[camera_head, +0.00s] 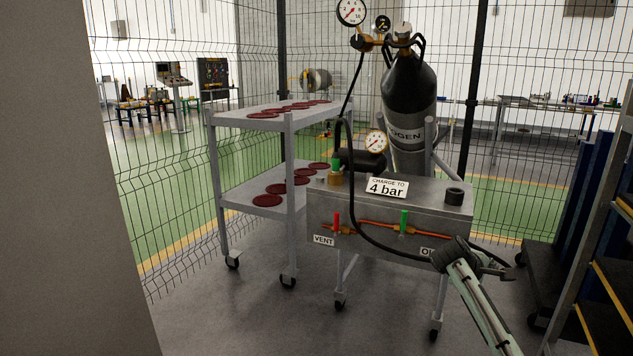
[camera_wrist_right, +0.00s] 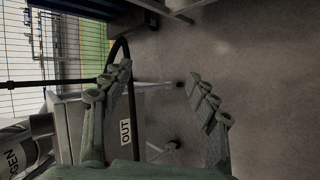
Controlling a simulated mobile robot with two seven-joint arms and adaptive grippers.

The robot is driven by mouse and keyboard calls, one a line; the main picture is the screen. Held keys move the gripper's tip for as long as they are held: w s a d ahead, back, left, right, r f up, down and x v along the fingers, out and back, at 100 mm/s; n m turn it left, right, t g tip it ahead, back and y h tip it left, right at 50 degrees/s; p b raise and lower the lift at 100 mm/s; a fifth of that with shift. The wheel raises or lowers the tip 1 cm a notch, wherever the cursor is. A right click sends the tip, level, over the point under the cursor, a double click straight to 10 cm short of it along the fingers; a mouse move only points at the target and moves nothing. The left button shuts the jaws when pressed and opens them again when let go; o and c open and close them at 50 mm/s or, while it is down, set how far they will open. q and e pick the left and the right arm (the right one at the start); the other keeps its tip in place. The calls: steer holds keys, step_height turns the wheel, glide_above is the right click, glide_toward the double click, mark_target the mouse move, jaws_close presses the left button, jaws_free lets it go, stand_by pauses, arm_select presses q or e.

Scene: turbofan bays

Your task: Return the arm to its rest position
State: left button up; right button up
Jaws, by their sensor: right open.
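My right arm comes in from the lower right in the head view. Its gripper (camera_head: 489,259) is at the right front corner of the grey charging box (camera_head: 340,207), near the partly covered OUT label. In the right wrist view the two fingers of this gripper (camera_wrist_right: 157,80) are spread apart, with nothing between them but floor and cart legs behind. The OUT label (camera_wrist_right: 125,132) shows beside the left finger there. From these views I cannot tell whether the gripper touches the box or the black hose (camera_head: 356,190). My left gripper is not in view.
A black gas cylinder (camera_head: 408,92) stands behind the box. A grey two-shelf cart (camera_head: 232,117) with dark red discs is left of it. Blue panels and a rack (camera_head: 600,250) stand close on the right. Wire fencing runs behind. Bare floor (camera_head: 240,315) lies in front.

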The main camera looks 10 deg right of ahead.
steer(key=w+a+r+m+t+y, duration=0.3)
steer(key=w+a+m+t+y, duration=0.2)
steer(key=w+a+t, duration=0.6)
steer(key=s+a+f+g+y, duration=0.1)
steer(key=s+a+f+g, duration=0.15)
steer(key=s+f, duration=0.5)
steer(key=s+a+f+g, duration=0.1)
steer(key=s+f+g, duration=0.3)
steer(key=f, duration=0.7)
steer(key=s+a+f+g+y, duration=0.1)
steer(key=s+a+f, duration=0.1)
steer(key=s+f, duration=0.7)
steer(key=s+a+f+g, duration=0.1)
steer(key=s+f, duration=0.4)
steer(key=s, duration=0.5)
steer(key=s+a+f+g, duration=0.2)
steer(key=s+f, duration=0.4)
steer(key=s, duration=0.3)
steer(key=s+a+f+g, duration=0.2)
steer(key=s+f, duration=0.3)
steer(key=s, duration=0.5)
steer(key=shift+s+a+f+n+y, duration=0.2)
steer(key=shift+s+a+n+y, duration=0.1)
steer(key=shift+s+y, duration=0.1)
steer(key=shift+w, duration=0.1)
